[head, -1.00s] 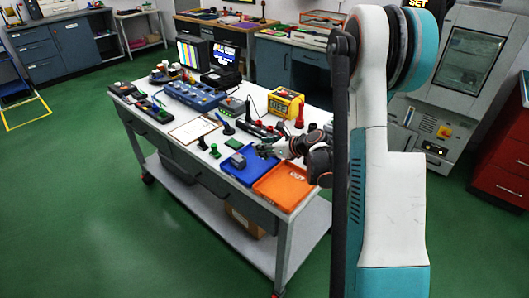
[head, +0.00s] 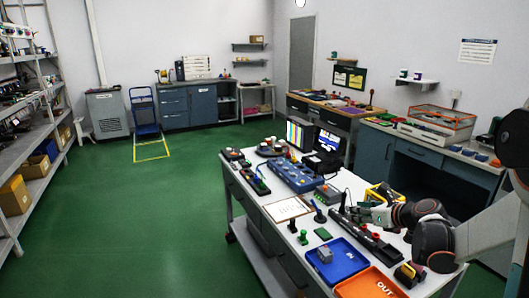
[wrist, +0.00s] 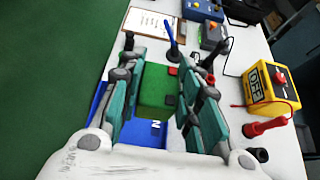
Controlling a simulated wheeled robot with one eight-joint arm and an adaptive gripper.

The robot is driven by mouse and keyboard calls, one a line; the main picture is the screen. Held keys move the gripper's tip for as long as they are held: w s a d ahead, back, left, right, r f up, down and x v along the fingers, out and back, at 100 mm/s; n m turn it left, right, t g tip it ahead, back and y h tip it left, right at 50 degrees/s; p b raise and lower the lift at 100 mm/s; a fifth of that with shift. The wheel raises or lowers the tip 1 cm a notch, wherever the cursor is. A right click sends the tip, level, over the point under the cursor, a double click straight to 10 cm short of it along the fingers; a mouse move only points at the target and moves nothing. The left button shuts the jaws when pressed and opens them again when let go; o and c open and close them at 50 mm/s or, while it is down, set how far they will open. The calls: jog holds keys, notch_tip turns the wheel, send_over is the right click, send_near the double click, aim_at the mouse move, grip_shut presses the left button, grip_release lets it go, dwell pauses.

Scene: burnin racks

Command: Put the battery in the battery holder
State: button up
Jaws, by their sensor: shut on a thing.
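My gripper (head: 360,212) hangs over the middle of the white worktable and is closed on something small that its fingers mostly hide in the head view. In the wrist view a green block with red spots, apparently the battery (wrist: 157,90), shows between the two teal finger pads. A long black rack with red parts, possibly the battery holder (head: 375,243), lies on the table below and right of my gripper. I cannot tell its slots apart. The blue tray (head: 348,268) marked IN carries a grey box (head: 325,254); the tray shows below the fingers in the wrist view.
An orange tray (head: 370,286) marked OUT lies at the front. A clipboard (head: 288,209), blue rod stand (head: 319,213) and green stamp-like piece (head: 302,237) stand left.

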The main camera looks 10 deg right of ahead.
jog(key=s+a+r, duration=0.1)
jog(key=s+a, duration=0.2)
jog(key=a, duration=0.6)
jog(key=s+a+r, duration=0.1)
jog(key=s+a, duration=0.1)
jog(key=a, duration=0.7)
jog(key=shift+s+a+r+m+h, duration=0.15)
jog(key=shift+s+r+m+h, duration=0.15)
jog(key=shift+s, duration=0.1)
